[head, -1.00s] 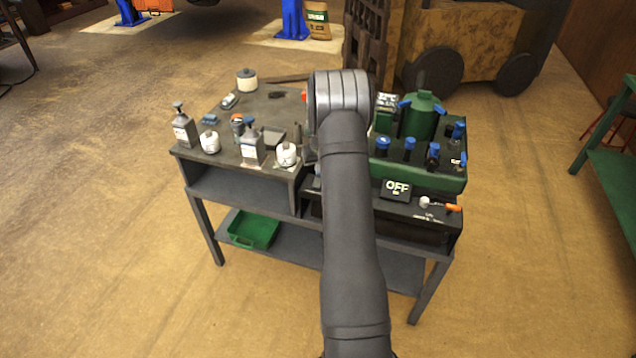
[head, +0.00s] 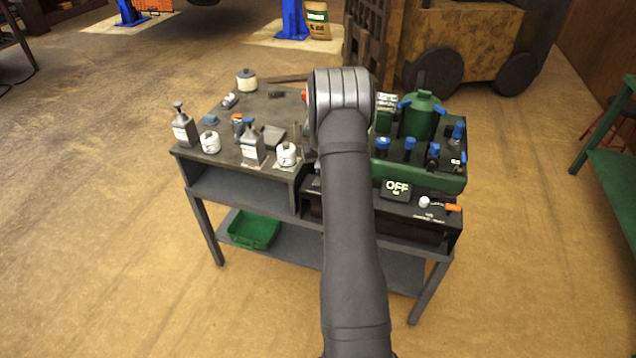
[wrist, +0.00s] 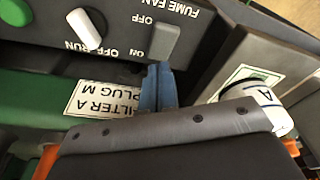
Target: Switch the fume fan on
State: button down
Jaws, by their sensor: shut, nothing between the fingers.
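In the wrist view the grey fume fan switch (wrist: 153,40) sits on a dark panel under upside-down lettering that reads FUME FAN. OFF is printed by its upper end and ON by its lower end. My gripper (wrist: 158,70) is shut and empty, its blue fingertips at the ON end of the switch. I cannot tell whether they touch it, or which way the switch is set. In the head view my arm hides the gripper and the switch.
A white knob (wrist: 86,30) marked OFF and RUN is beside the switch, with a green part (wrist: 15,11) further left. A white container (wrist: 265,98) stands close at right. The green tray (head: 420,176) holds blue-capped items. Bottles and jars crowd the bench's left side.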

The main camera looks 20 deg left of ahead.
jog(key=shift+r, duration=2.55)
notch_tip(320, 180, up, 20)
